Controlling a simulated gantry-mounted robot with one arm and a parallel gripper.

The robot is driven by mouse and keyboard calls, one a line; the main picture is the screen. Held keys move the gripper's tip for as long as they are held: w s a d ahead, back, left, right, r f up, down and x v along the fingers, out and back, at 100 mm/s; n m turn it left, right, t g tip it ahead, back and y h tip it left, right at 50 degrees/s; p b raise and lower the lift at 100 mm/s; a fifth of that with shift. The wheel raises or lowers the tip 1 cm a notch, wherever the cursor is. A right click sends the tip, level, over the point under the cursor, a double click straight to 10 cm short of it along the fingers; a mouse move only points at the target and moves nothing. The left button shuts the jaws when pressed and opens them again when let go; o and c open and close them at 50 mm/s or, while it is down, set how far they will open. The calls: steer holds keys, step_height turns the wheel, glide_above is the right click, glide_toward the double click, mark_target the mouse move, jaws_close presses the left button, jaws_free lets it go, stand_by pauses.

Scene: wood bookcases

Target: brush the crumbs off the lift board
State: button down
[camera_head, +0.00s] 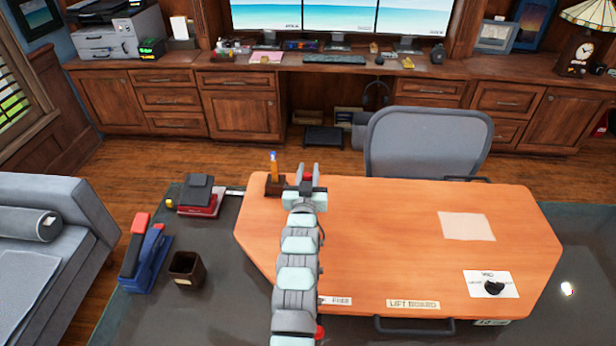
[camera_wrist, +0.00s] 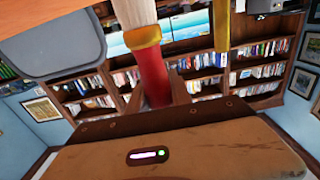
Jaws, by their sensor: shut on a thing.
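The lift board (camera_head: 385,240), an orange-brown wooden panel with a "LIFT BOARD" label (camera_head: 413,304) on its front edge, lies on the dark desk. I cannot make out crumbs on it. My gripper (camera_head: 309,172) is over the board's back left part, shut on a red thing (camera_head: 307,177). In the wrist view a red cylinder (camera_wrist: 152,75) with a yellow band and pale upper part stands close to the camera; its lower end is hidden. Any gap between gripper and board is unclear.
A small wooden holder (camera_head: 275,186) stands just left of my gripper. A pale sheet (camera_head: 466,226) and a dial plate (camera_head: 491,285) are on the board's right. A blue-and-red stapler (camera_head: 146,255) and dark cup (camera_head: 187,268) stand left. A grey chair (camera_head: 425,142) is behind.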

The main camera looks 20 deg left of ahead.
step_height(320, 180, up, 6)
steer(key=shift+f+p, duration=0.2)
steer(key=shift+p, duration=0.9)
